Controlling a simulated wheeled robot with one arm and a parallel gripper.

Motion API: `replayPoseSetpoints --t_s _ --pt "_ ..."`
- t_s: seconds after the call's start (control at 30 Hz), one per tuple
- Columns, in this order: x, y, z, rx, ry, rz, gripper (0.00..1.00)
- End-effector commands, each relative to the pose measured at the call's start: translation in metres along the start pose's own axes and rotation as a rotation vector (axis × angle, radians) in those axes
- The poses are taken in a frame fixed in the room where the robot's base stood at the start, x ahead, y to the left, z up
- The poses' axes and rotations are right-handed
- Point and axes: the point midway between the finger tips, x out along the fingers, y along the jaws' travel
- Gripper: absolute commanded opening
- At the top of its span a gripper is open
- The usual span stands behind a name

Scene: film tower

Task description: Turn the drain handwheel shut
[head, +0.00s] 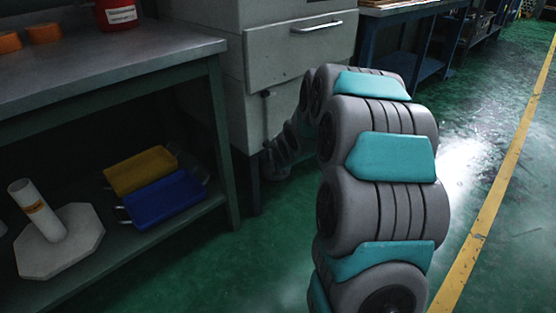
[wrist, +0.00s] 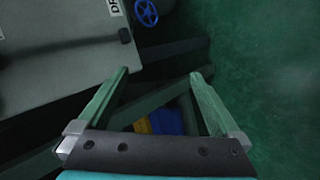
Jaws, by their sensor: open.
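The blue handwheel (wrist: 146,12) shows at the top edge of the wrist view, beside the grey cabinet (wrist: 60,60). A white label (wrist: 114,7) with partly cut-off lettering is on the cabinet next to it. My gripper (wrist: 160,75) is open, with nothing between its two green fingers. The handwheel lies beyond the fingertips, apart from them. In the head view my arm reaches toward the lower part of the grey cabinet (head: 285,50). I cannot make out the handwheel there, nor my gripper's fingers.
A workbench (head: 125,58) stands at the left. Its lower shelf holds a yellow tray (head: 140,170), a blue tray (head: 165,200) and a white post on an octagonal base (head: 58,250). A red container (head: 116,14) stands on top. The green floor (head: 510,215) at the right is clear.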

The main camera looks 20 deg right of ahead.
Motion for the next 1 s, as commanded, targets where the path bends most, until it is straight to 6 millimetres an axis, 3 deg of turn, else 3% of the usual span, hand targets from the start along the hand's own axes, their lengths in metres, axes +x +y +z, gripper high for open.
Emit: replayPoseSetpoints --t_s 0.03,0.2,0.47,0.6,0.77,1.0 --pt "0.025 -0.002 0.009 -0.062 0.013 0.041 1.0" --pt "0.085 0.012 0.03 -0.312 0.042 0.229 1.0" --pt "0.151 0.006 0.064 -0.662 0.006 0.524 1.0" --pt "0.168 -0.004 0.08 -0.804 -0.049 0.664 1.0" --pt "0.176 -0.014 0.09 -0.902 -0.103 0.764 1.0" --pt "0.182 -0.011 0.092 -0.947 -0.132 0.813 1.0"
